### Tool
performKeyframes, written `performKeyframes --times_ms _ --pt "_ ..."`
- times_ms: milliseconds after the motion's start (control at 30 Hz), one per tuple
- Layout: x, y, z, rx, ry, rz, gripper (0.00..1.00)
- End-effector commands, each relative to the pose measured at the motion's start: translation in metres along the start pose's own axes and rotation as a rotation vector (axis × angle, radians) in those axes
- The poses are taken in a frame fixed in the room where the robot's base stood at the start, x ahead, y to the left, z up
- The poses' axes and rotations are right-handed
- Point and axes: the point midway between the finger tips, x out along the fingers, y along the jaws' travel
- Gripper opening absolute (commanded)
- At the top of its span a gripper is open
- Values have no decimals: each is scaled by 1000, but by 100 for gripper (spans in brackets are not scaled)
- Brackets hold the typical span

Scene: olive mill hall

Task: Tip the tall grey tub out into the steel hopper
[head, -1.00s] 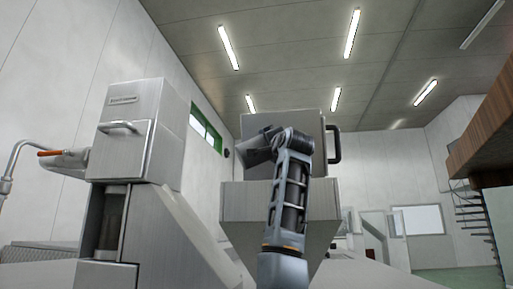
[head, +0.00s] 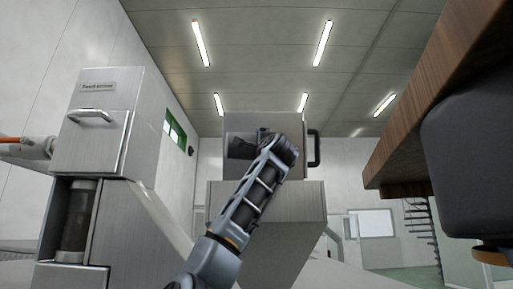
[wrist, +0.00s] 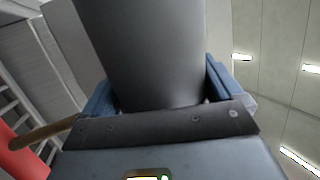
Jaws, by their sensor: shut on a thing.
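The tall grey tub (wrist: 145,50) fills the upper middle of the wrist view as a smooth dark grey body. My gripper (wrist: 160,95) is shut on it, with a blue finger on either side. Its opening and contents are out of sight. In the head view my arm rises in front of the steel hopper (head: 265,215), and my gripper cannot be made out there. The hopper is a funnel with sloping sides, and its inside is hidden from this low angle. Whether the tub is over it, I cannot tell.
A steel box with a black handle (head: 313,149) stands above or behind the hopper. A steel machine (head: 95,120) stands at left. A wooden top (head: 430,90) overhangs at right, with a dark rounded object (head: 485,165) near it. A red thing (wrist: 22,160) shows in the wrist view.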

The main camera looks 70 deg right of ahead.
Motion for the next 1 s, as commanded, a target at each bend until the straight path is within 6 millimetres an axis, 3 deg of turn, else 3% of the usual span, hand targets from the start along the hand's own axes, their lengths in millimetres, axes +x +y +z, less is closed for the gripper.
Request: performKeyframes --times_ms 467,800,1000 --pt "-1 2 -1 5 3 -1 19" --pt "1 -4 -10 238 95 -1 19" --pt "1 -3 -14 288 118 -1 19"
